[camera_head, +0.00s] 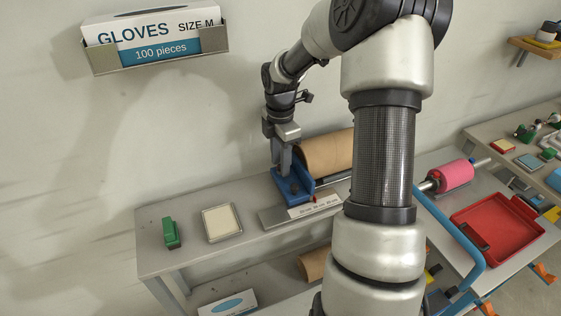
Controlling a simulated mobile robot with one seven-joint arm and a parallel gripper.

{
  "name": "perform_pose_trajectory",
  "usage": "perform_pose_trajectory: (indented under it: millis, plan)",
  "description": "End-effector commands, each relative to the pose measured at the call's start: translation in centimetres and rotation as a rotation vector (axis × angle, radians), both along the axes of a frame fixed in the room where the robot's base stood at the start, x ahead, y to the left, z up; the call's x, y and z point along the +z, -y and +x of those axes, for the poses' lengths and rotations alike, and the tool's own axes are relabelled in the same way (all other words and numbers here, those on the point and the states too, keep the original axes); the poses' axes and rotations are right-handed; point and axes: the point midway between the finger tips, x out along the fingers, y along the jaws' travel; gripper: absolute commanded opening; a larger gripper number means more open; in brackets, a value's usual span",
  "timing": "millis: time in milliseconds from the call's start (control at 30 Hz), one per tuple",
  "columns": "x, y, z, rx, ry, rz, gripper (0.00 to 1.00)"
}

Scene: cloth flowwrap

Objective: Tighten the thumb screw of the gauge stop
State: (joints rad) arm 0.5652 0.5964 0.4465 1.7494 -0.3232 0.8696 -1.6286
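The gauge stop looks to be the blue block (293,188) on the grey bench, beside a metal plate (275,217) and a strip with a white printed label (314,206). A small dark part shows on the blue block; I cannot tell whether it is the thumb screw. My gripper (285,168) points down at the blue block, its fingers right over or at it. The fingers overlap in this view, so their opening and any contact with the screw are hidden.
A brown cardboard roll (328,152) lies right behind the blue block. A green object (171,233) and a cream pad (222,223) lie to the left. A red tray (497,232) and pink roll (456,174) are at right. A glove box (155,36) hangs on the wall.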

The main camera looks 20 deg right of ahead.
Motion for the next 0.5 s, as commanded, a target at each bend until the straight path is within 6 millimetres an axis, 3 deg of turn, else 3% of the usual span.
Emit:
perform_pose_trajectory:
  millis: [267, 500]
  plan:
    - [-0.18, -0.01, 0.00, 0.000, 0.000, 0.000, 0.35]
    - [-0.16, 0.00, 0.00, 0.000, 0.000, 0.000, 0.00]
